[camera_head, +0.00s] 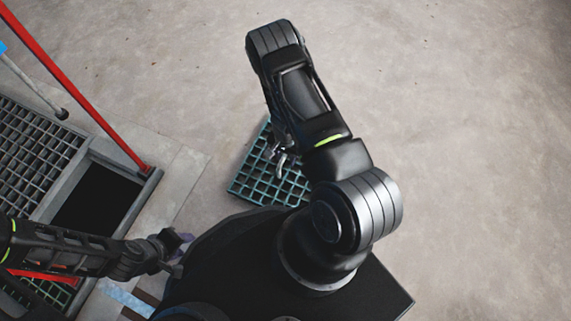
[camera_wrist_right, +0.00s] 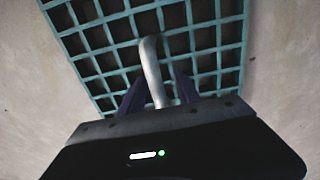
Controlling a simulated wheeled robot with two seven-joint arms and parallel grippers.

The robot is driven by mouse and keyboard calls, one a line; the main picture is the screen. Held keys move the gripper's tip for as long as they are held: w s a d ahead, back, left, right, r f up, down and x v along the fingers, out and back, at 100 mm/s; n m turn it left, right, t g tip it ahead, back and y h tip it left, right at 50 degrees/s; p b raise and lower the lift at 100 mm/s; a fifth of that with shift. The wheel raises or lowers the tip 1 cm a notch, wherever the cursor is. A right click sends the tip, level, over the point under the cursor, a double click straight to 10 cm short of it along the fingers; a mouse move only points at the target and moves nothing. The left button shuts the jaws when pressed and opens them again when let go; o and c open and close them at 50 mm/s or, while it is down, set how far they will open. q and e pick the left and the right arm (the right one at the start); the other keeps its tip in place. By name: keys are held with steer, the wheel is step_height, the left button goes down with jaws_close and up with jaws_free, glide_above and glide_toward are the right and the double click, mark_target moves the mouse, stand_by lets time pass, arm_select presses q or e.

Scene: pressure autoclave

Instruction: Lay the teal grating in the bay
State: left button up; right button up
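The teal grating (camera_head: 243,187) lies on the concrete floor, partly hidden by my right arm. It also fills the upper part of the right wrist view (camera_wrist_right: 110,38). My right gripper (camera_head: 279,155) is over the grating. In the wrist view its dark fingers (camera_wrist_right: 158,85) stand close on both sides of a grey bent metal bar (camera_wrist_right: 152,66), seemingly shut on it. The bar reaches toward the grating; whether it hooks it is unclear. My left gripper (camera_head: 182,254) looks open and empty. The bay (camera_head: 97,208) is a dark rectangular opening at left.
Grey grating (camera_head: 35,150) adjoins the bay at far left. A red bar (camera_head: 75,85) runs down to the bay's corner, with a grey rod (camera_head: 35,88) beside it. More teal grating (camera_head: 52,291) shows at lower left. Open concrete floor (camera_head: 470,130) lies to the right.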

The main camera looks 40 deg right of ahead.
jaws_close()
stand_by(0.3)
steer(key=shift+w, duration=0.1)
stand_by(1.0)
